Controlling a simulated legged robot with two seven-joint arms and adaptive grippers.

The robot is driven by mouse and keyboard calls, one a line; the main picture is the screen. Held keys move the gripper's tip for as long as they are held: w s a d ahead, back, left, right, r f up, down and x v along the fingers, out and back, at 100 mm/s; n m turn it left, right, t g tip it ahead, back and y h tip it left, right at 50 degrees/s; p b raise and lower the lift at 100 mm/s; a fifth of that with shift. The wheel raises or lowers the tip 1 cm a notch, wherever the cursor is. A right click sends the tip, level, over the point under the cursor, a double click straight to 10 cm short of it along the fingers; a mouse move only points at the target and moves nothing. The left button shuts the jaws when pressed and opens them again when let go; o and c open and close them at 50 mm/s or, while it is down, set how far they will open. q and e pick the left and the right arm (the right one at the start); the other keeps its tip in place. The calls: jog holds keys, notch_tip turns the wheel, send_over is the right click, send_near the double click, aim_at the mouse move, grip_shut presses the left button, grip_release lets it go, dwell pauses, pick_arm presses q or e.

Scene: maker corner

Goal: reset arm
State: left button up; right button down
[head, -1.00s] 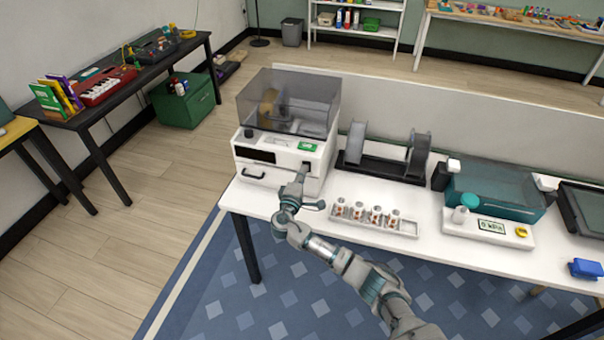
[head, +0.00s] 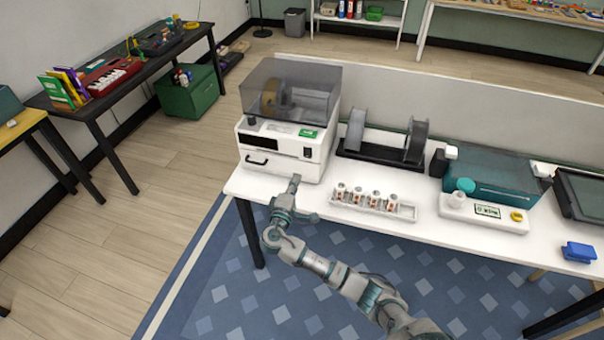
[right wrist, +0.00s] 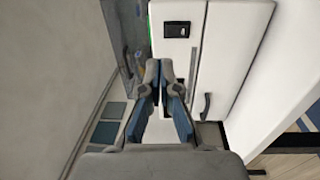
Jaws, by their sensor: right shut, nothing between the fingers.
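My right arm comes in from the bottom right in the head view. Its gripper (head: 294,184) is shut and empty, just in front of the white machine (head: 283,150) with the clear smoky lid, over the table's front left edge. In the right wrist view the closed fingertips (right wrist: 166,72) point toward the machine's white front (right wrist: 230,60), which has a dark switch and a handle. I see a gap between the fingertips and the machine in the head view. My left gripper is not in view.
Right of the gripper, a white tray (head: 345,207) holds several small containers. Behind it stands a black spool stand (head: 378,152). A teal-lidded device (head: 492,178) and a blue object (head: 579,252) are further right. The floor (head: 110,245) left of the white table is clear.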

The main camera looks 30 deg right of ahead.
jog(key=s+a+f+g+y+p, duration=0.1)
jog(key=s+a+f+g+y, duration=0.3)
jog(key=f, duration=0.6)
jog(key=s+a+f+t+y+p, duration=0.15)
jog(key=s+f, duration=0.35)
jog(key=f, duration=0.5)
jog(key=s+a+f+g+y, duration=0.25)
jog(key=s+f, duration=0.25)
jog(key=f, duration=0.5)
pick_arm(q)
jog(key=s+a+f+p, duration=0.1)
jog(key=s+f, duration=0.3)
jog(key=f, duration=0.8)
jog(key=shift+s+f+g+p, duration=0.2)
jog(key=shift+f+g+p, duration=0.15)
jog(key=shift+p, duration=0.4)
pick_arm(e)
jog(key=s+a+f+m+g+y, duration=0.2)
jog(key=s+f, duration=0.4)
jog(key=s, duration=0.4)
jog(key=s+a+f+m+g+y, duration=0.1)
jog(key=s+a+f+m+y, duration=0.1)
jog(key=s+f, duration=0.4)
jog(key=s+a+f+m+g+y, duration=0.1)
jog(key=s+f, duration=0.5)
jog(key=s, duration=0.8)
jog(key=shift+s+a+m+g+y, duration=0.3)
jog(key=shift+a+m+g+y, duration=0.1)
jog(key=shift+a+g+y, duration=0.4)
